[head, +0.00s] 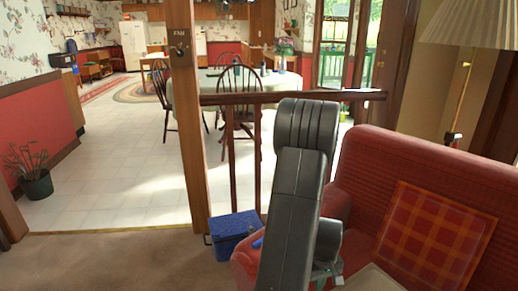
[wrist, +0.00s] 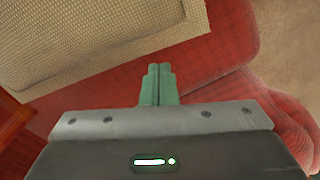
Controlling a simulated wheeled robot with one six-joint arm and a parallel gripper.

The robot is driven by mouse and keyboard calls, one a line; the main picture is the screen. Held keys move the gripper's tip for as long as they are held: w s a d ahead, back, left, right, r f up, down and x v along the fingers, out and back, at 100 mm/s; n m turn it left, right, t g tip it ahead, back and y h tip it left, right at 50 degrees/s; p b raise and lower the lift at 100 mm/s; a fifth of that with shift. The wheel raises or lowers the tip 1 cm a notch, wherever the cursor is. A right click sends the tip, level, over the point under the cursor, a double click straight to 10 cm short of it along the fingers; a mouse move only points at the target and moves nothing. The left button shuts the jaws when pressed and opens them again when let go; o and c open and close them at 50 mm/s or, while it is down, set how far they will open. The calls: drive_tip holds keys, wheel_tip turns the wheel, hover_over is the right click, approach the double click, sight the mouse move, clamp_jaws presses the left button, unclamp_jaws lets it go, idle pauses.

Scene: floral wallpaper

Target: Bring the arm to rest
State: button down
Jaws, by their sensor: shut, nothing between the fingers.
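My gripper (wrist: 157,72) shows in the wrist view with its two green fingers together and nothing between them. It points down over the red couch (wrist: 210,65) and a beige woven surface (wrist: 110,35). In the head view my dark grey arm (head: 295,200) rises in front of the couch (head: 360,170), bent at the top. Part of my gripper shows low behind the arm, near the couch seat; its fingertips are hard to make out there.
A blue box (head: 233,232) stands on the carpet left of the arm. A wooden post (head: 187,130) and railing (head: 225,99) stand behind. A plaid cushion (head: 435,235) leans on the couch. A lamp (head: 475,25) is at right. The tiled floor (head: 120,180) beyond is open.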

wheel_tip(320, 180, down, 4)
drive_tip(key=shift+r+b, duration=0.2)
drive_tip(key=shift+b, duration=0.15)
drive_tip(key=shift+w+f, duration=0.15)
drive_tip(key=shift+f, duration=0.2)
drive_tip(key=shift+w+a+r, duration=0.1)
drive_tip(key=shift+w+a, duration=0.05)
drive_tip(key=shift+w, duration=0.3)
drive_tip(key=shift+w+a+r, duration=0.1)
drive_tip(key=shift+w+a, duration=0.05)
drive_tip(key=shift+w, duration=0.25)
